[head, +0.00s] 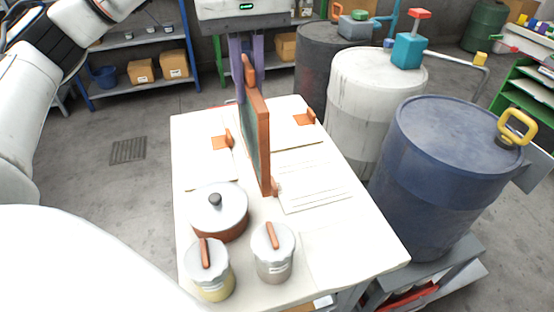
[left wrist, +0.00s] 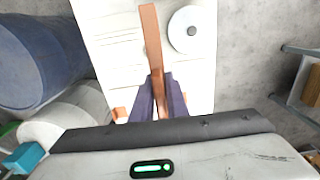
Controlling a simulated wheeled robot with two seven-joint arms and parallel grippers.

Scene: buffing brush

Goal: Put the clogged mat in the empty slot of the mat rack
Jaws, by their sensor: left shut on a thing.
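My left gripper (head: 249,88) comes down from the top with purple fingers shut on the upper part of a brown-rimmed mat (head: 258,140). The mat stands upright, seen nearly edge-on, with a dark green face toward the left. In the left wrist view the fingers (left wrist: 161,100) close on the mat's brown rim (left wrist: 151,35). I cannot tell whether its lower edge touches the white tabletop (head: 330,225). No mat rack with slots is clearly recognisable. My right gripper is not in view.
Small orange upright pieces (head: 229,138) stand on the tabletop, one at the right (head: 311,116). A lidded brown pot (head: 220,222) and two lidded jars (head: 207,268) (head: 273,262) stand at the front. Blue (head: 445,170) and white (head: 375,100) drums stand close on the right.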

